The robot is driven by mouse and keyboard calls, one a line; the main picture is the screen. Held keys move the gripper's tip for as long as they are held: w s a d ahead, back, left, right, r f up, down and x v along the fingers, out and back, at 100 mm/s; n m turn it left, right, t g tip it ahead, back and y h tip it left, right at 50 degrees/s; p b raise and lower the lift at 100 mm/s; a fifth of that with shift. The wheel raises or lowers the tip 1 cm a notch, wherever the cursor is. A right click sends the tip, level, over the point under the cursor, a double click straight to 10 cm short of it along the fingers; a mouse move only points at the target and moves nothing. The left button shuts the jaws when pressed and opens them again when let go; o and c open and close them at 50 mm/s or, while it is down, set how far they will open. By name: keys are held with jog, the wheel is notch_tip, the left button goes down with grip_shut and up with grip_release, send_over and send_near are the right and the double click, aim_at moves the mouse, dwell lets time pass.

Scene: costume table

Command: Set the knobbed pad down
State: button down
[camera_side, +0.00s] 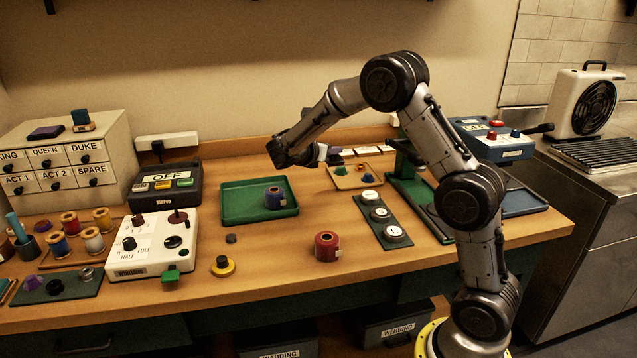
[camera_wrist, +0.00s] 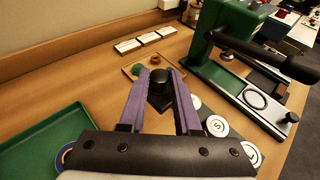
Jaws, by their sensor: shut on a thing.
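The knobbed pad (camera_wrist: 160,101) is dark, with a black round knob on top, in the wrist view. My gripper (camera_wrist: 161,78) has its purple fingers on either side of the knob and is shut on it. The pad hangs below the fingertips, with its underside hidden, and I cannot tell whether it touches the table. In the side view my gripper (camera_side: 329,153) is over the back of the table, behind the dark strip with white discs. The pad is not clear there.
A green tray (camera_side: 237,217) holding a blue roll (camera_side: 275,197) lies left. A dark strip (camera_side: 391,229) carries lettered white discs. A small wooden tray (camera_side: 347,185) with coloured pieces and a green press (camera_wrist: 225,40) stand close by. White cards (camera_wrist: 127,46) lie behind. Bare wood surrounds the red roll (camera_side: 327,246).

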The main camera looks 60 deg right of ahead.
jog(key=shift+d+f+g, duration=0.2)
jog(key=shift+d+f, duration=0.1)
jog(key=shift+d, duration=0.25)
jog(key=shift+d+f+g, duration=0.2)
jog(key=shift+d+f, duration=0.05)
jog(key=shift+d, duration=0.25)
jog(key=w+d+f, duration=0.2)
jog(key=w+f, duration=0.1)
jog(key=w+d+f, duration=0.2)
jog(key=w+f, duration=0.1)
jog(key=w, duration=0.1)
jog(key=w+d+f, duration=0.3)
jog(key=shift+w, duration=0.2)
jog(key=shift+w+d+f, duration=0.15)
jog(key=shift+f, duration=1.7)
jog(key=c, duration=0.6)
grip_release()
jog(key=shift+f, duration=0.15)
